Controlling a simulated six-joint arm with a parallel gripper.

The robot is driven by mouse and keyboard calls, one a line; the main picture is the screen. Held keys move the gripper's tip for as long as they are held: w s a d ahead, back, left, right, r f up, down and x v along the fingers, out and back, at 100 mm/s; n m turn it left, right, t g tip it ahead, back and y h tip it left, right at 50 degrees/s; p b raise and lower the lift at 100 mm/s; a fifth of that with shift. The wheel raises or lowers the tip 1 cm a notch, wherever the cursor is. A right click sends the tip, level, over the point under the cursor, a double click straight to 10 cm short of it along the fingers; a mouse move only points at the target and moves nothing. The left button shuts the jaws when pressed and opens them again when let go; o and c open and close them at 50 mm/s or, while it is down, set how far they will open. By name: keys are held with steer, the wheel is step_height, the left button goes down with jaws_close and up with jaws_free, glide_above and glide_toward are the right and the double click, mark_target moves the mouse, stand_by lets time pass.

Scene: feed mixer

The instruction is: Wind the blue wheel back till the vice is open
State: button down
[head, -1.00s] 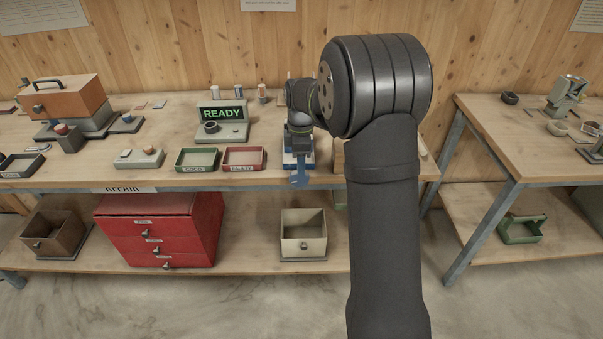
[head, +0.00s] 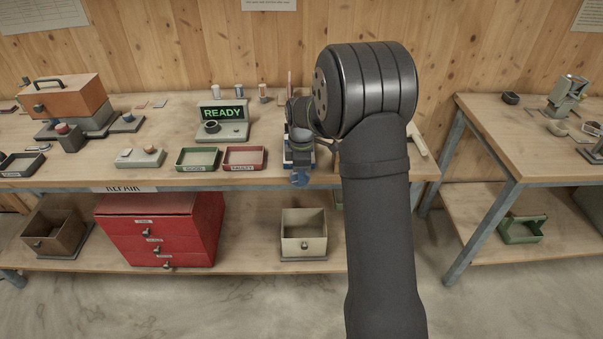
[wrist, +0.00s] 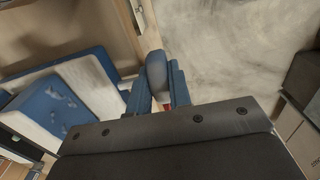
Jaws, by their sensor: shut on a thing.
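The vice (wrist: 75,85), with blue and pale blocks, sits at the left in the wrist view. In the head view only a little of the vice (head: 288,164) shows at the bench's front edge, below my wrist. The blue wheel (head: 300,180) is at the front of the vice and partly hidden. My gripper (wrist: 158,82) has blue fingers, shut on a rounded grey-blue piece of the wheel (wrist: 156,66) that stands up between them. The rest of the wheel is hidden, and I cannot tell how wide the vice's jaws stand.
The red tray (head: 244,168) and green tray (head: 197,168) lie left of the vice. A grey unit with a READY screen (head: 222,113) stands behind them. Below the bench are a cream bin (head: 304,248) and a red drawer cabinet (head: 160,252). Open floor lies in front.

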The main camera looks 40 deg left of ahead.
steer(key=shift+s, duration=0.1)
steer(key=t+h, duration=0.2)
steer(key=a+t+h, duration=0.1)
steer(key=t+h, duration=0.1)
steer(key=shift+s, duration=0.35)
steer(key=t+h, duration=0.3)
steer(key=shift+s+a+f, duration=0.15)
steer(key=shift+s, duration=0.05)
steer(key=shift+s+a+f+t+h, duration=0.1)
steer(key=shift+t+h, duration=0.8)
steer(key=c, duration=1.3)
jaws_free()
steer(key=v, duration=1.7)
steer(key=shift+s+a+f, duration=0.2)
steer(key=shift+s, duration=0.05)
